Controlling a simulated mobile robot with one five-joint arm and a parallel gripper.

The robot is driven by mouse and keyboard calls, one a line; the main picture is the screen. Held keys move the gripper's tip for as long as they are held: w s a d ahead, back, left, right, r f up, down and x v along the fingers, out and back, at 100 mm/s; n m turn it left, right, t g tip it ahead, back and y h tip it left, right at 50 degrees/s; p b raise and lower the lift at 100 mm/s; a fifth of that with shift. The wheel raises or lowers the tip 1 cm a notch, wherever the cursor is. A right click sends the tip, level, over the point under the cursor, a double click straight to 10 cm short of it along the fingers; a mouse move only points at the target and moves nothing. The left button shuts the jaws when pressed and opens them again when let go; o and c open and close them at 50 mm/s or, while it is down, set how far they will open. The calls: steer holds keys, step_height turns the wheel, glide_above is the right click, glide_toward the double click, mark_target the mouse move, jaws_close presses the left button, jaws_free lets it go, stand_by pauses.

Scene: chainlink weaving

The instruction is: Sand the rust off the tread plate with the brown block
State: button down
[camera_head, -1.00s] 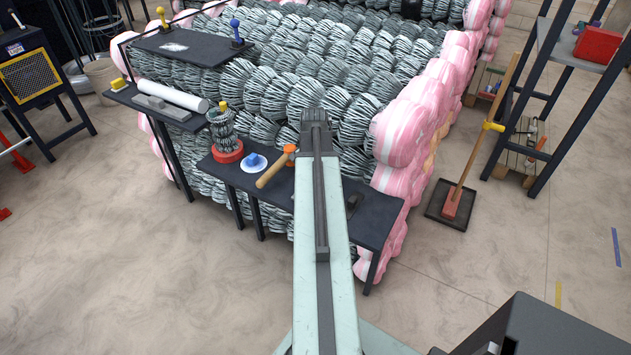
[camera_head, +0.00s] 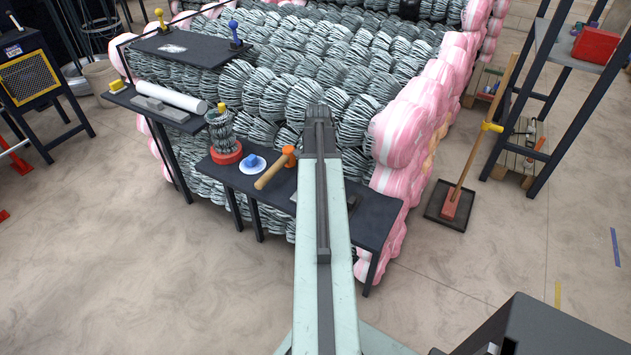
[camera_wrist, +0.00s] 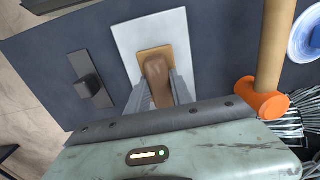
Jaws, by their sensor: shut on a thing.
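The brown block (camera_wrist: 157,68) stands between the fingers of my gripper (camera_wrist: 160,93), which is shut on it. A tan square shows around its foot; I cannot tell whether it is the block's base or a patch on the plate. The pale tread plate (camera_wrist: 124,36) lies flat on the dark bench under the block. The visible part of the plate looks clean and plain; its near part is hidden by my gripper and wrist. In the head view my arm hides the block and most of the plate.
On the dark bench (camera_head: 372,213), a mallet with an orange head (camera_wrist: 262,100) lies right of the plate in the wrist view. A dark plate with a raised knob (camera_wrist: 90,88) lies left.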

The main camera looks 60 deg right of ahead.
steer(key=shift+w+d, duration=0.1)
steer(key=shift+d, duration=2.05)
steer(key=shift+d, duration=0.1)
steer(key=shift+a+r, duration=0.1)
steer(key=shift+a, duration=0.7)
steer(key=shift+a+f, duration=0.2)
steer(key=shift+a, duration=1.25)
steer(key=shift+s+a+r, duration=0.1)
steer(key=shift+a, duration=0.65)
steer(key=shift+s+a+r, duration=0.1)
steer(key=shift+a, duration=0.6)
steer(key=shift+f, duration=0.15)
